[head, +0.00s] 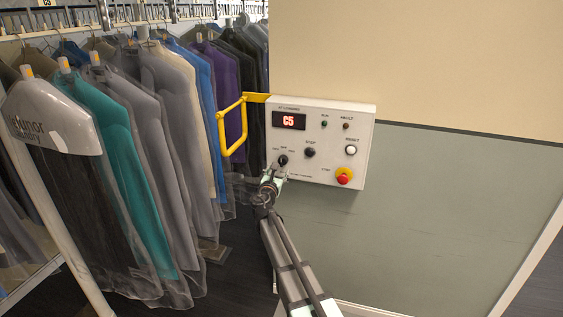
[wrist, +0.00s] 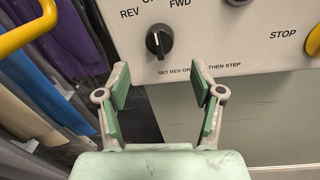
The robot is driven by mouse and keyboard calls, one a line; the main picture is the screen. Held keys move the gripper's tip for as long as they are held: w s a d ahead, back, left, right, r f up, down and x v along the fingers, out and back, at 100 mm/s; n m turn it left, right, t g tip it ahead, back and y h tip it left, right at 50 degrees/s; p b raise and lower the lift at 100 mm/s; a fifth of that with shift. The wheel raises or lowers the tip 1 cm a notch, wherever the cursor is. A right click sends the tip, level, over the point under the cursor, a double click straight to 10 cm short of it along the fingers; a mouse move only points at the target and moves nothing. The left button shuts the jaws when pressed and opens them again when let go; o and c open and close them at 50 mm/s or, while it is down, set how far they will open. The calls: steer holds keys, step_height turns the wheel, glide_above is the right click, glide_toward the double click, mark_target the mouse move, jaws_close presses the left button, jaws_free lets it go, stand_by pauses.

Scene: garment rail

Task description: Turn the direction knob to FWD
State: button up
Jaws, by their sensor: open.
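The direction knob (wrist: 158,42) is a black round knob with a light pointer mark, on the white control panel (wrist: 240,52). In the wrist view its pointer stands roughly upright, toward the partly cut-off middle label between REV and FWD. In the head view the knob (head: 283,160) is at the panel's lower left. My gripper (wrist: 161,82) is open and empty, its green-padded fingers spread apart just below the knob in the wrist view. The fingers do not appear to be around the knob. In the head view my gripper (head: 273,172) is small and close in front of the panel.
The panel also has a C5 display (head: 290,121), a black STEP knob (head: 310,153), a white RESET button (head: 351,150) and a red STOP button (head: 343,177). A yellow bar frame (head: 232,125) juts out left of the panel, beside bagged garments (head: 150,150) hanging on the rail.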

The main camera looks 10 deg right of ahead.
mark_target(282, 163)
steer(key=p+x, duration=0.1)
steer(key=x, duration=0.6)
steer(key=shift+p, duration=0.4)
steer(key=c, duration=1.2)
